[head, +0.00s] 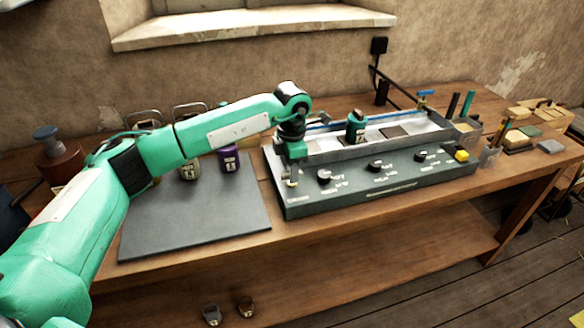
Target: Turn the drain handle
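A long grey-green machine (330,195) stands on the wooden bench, with a shallow metal trough along its top. A small blue-topped handle (425,93) stands at the trough's far right end; I cannot tell for sure that it is the drain handle. The front panel has several black knobs, one of them the left knob (324,176), and a yellow button (462,155). My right gripper is out of view.
A dark mat (195,220) lies left of the machine, with a purple container (229,158) at its back edge. A green and black bottle (355,128) stands at the trough. Wooden blocks and a sponge-like green block (529,131) lie at the right.

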